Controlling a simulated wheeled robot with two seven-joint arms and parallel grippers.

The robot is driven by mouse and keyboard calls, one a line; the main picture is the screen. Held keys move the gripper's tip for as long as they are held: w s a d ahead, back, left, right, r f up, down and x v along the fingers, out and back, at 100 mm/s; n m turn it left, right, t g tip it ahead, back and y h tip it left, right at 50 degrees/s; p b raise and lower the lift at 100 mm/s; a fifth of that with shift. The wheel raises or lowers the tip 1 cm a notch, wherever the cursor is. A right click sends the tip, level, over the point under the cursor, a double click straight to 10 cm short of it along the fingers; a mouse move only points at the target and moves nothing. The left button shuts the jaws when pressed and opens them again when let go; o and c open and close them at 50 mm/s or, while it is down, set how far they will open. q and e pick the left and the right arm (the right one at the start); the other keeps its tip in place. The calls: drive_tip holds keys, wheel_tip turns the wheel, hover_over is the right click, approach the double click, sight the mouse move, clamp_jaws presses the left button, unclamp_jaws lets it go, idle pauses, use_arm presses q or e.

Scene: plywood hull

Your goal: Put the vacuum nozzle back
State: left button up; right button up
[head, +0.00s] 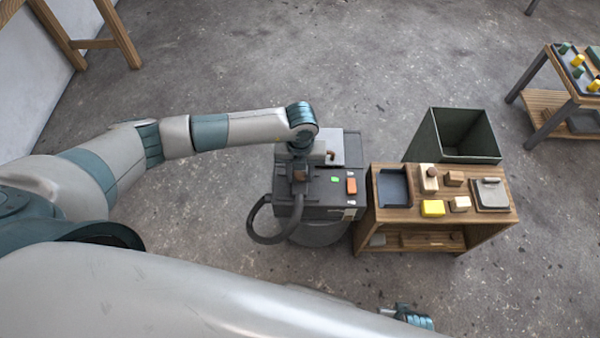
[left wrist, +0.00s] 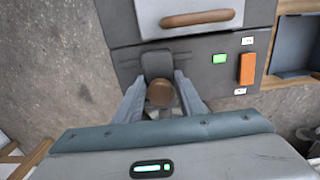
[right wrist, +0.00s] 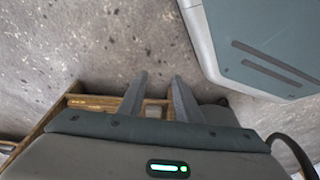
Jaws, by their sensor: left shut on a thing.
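The vacuum (head: 325,195) is a dark grey box with a green light, an orange switch and a light lid with a brown handle. The vacuum nozzle (left wrist: 160,93) is dark with a brown round end. My left gripper (left wrist: 159,79) is shut on it, at the vacuum's near left edge. The nozzle also shows in the head view (head: 299,175), with its black hose (head: 255,228) looping down on the left. Whether the nozzle is seated in a holder, I cannot tell. My right gripper (right wrist: 159,77) is open and empty, low over the floor.
A wooden bench (head: 485,222) right beside the vacuum carries a dark tray (head: 393,171), several blocks and a grey pad (head: 490,195). A dark green bin (head: 420,137) stands behind it. Another small table (head: 552,98) is at far right. Floor behind the vacuum is clear.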

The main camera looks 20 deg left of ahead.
use_arm(q)
drive_tip(key=shift+f, duration=0.1)
drive_tip(key=o, duration=1)
drive_tip(key=shift+r, duration=0.6)
wheel_tip(320, 180, up, 8)
drive_tip(key=shift+r, duration=1.6)
use_arm(e)
drive_tip(key=shift+s+a+r, duration=0.1)
drive_tip(key=shift+a+r, duration=0.05)
drive_tip(key=shift+r, duration=0.55)
